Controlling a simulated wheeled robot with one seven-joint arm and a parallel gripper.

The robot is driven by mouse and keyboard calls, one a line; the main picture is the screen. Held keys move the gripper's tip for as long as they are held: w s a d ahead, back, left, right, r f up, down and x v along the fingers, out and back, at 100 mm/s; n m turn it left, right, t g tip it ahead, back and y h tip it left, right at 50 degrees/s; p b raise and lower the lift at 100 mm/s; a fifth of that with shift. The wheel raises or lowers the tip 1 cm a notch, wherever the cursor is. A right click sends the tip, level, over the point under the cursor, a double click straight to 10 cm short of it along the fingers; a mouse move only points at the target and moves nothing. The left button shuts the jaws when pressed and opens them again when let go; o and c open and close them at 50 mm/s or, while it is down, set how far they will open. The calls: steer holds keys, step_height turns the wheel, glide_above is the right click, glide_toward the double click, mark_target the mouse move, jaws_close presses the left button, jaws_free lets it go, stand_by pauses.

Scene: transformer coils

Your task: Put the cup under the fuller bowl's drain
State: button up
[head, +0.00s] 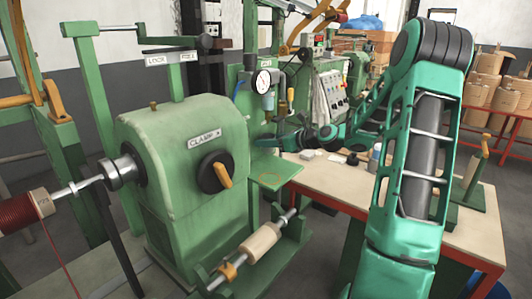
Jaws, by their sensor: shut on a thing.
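My teal arm reaches in from the right, and my gripper (272,142) is at its far left end, small and dark. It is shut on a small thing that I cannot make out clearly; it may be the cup. The gripper is just below two small bowls under the round gauge. One bowl (268,101) is greyish and sits directly under the gauge; the other bowl (283,107) is yellowish and just right of it. Their liquid levels and drains are too small to compare.
A green shelf plate (270,178) lies below the gripper. The green winding machine (185,150) stands close on the left. The table's front part is clear.

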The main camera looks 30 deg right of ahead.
mark_target(273, 151)
step_height(273, 151, down, 3)
steer(key=shift+f, duration=0.15)
steer(key=shift+w+f, duration=0.15)
steer(key=shift+f, duration=0.25)
steer(key=shift+f, duration=0.1)
steer(key=o, duration=1.1)
steer(key=shift+c, duration=0.2)
steer(key=v, duration=1.2)
